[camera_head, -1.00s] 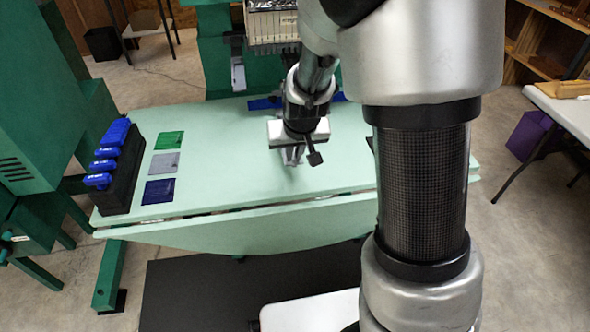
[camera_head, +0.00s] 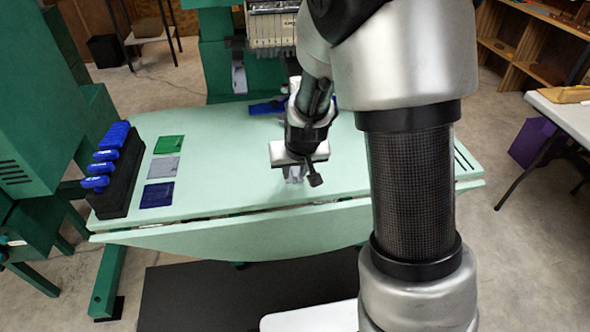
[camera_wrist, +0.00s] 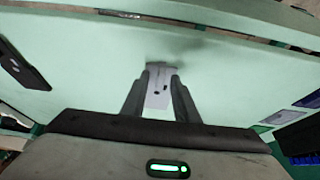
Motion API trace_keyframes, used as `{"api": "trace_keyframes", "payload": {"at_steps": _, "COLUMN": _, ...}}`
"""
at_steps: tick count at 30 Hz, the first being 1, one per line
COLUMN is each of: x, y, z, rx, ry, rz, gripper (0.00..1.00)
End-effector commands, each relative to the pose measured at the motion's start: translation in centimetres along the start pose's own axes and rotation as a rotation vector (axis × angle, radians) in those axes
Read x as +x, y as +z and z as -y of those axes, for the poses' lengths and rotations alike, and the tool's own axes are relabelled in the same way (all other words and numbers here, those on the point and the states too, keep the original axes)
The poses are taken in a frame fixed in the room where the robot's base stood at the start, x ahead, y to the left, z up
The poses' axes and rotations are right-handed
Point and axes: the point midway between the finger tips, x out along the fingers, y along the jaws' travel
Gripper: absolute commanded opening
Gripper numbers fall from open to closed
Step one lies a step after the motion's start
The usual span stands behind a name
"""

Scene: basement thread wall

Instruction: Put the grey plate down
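The grey plate (camera_wrist: 158,92) is a small flat light-grey piece with dark holes, between the two fingers of my gripper (camera_wrist: 160,82) in the wrist view. The fingers are shut on its sides. In the head view my gripper (camera_head: 294,174) points down over the front middle of the pale green table (camera_head: 235,165). Only a small grey bit of the plate shows there, below the fingers. A shadow lies on the table by the plate's far end; I cannot tell whether the plate touches the table.
Green (camera_head: 169,145), grey (camera_head: 163,167) and blue (camera_head: 157,194) flat squares lie at the table's left. Beside them is a black rack (camera_head: 123,178) with several blue pieces. Another blue piece (camera_head: 262,108) lies at the back. The table around my gripper is clear.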

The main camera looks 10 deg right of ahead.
Motion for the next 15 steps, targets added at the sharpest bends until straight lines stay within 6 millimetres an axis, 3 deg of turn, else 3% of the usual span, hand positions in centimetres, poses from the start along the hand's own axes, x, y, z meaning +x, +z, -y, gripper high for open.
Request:
{"api": "trace_keyframes", "payload": {"at_steps": 8, "x": -0.8, "y": -0.2, "z": 0.0, "rx": -0.001, "ry": 0.0, "rz": 0.001, "gripper": 0.27}}
{"api": "trace_keyframes", "payload": {"at_steps": 15, "x": -5.6, "y": -0.4, "z": 0.1, "rx": -0.002, "ry": -0.001, "rz": -0.003, "gripper": 0.27}}
